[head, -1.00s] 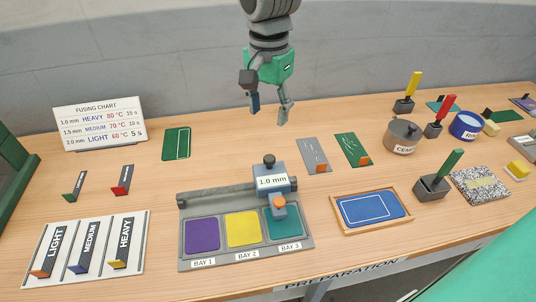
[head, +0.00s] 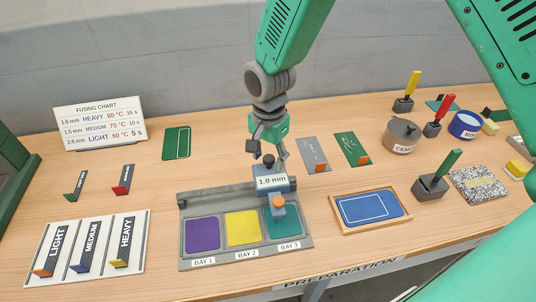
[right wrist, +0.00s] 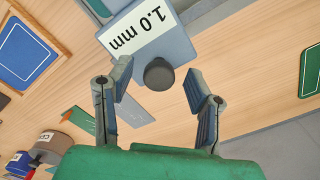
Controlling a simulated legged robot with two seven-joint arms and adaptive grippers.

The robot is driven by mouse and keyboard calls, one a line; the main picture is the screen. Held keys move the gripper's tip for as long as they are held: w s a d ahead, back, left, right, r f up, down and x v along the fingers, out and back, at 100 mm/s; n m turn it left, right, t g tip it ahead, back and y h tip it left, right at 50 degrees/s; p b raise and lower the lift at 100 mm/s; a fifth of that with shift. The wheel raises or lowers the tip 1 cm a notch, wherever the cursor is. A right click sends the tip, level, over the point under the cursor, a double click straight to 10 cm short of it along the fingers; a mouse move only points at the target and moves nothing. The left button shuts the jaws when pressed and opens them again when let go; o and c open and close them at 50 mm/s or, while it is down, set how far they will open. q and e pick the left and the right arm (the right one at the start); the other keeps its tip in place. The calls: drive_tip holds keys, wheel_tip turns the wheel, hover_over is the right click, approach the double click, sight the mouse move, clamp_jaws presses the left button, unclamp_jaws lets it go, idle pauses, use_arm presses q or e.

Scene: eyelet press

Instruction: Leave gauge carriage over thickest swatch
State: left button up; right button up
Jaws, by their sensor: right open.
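The gauge carriage (head: 274,186) is a blue-grey block with a dark round knob (head: 268,160), an orange-capped plunger and a display reading "1.0 mm". It stands over bay 3, the right-hand bay of the grey gauge tray (head: 190,261). Bay 1 holds a purple swatch (head: 202,235), bay 2 a yellow swatch (head: 242,228), bay 3 a teal swatch (head: 286,234). My right gripper (head: 268,155) is open just above the knob. In the right wrist view the knob (right wrist: 159,73) shows between its spread fingers, untouched as far as I can see. My left gripper is not in view.
A fusing chart (head: 99,122) stands at the back left. A card with LIGHT, MEDIUM and HEAVY slots (head: 50,278) lies front left. A wooden-framed blue mat (head: 335,222) lies right of the tray; a cement pot (head: 402,136) and brushes stand beyond it.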

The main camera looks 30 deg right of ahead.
clamp_jaws()
drive_tip(key=shift+s+d+r+p, duration=0.15)
drive_tip(key=shift+s+d+p, duration=0.05)
drive_tip(key=shift+d+p, duration=0.45)
drive_tip(key=shift+d, duration=0.1)
unclamp_jaws()
drive_tip(key=shift+d, duration=0.1)
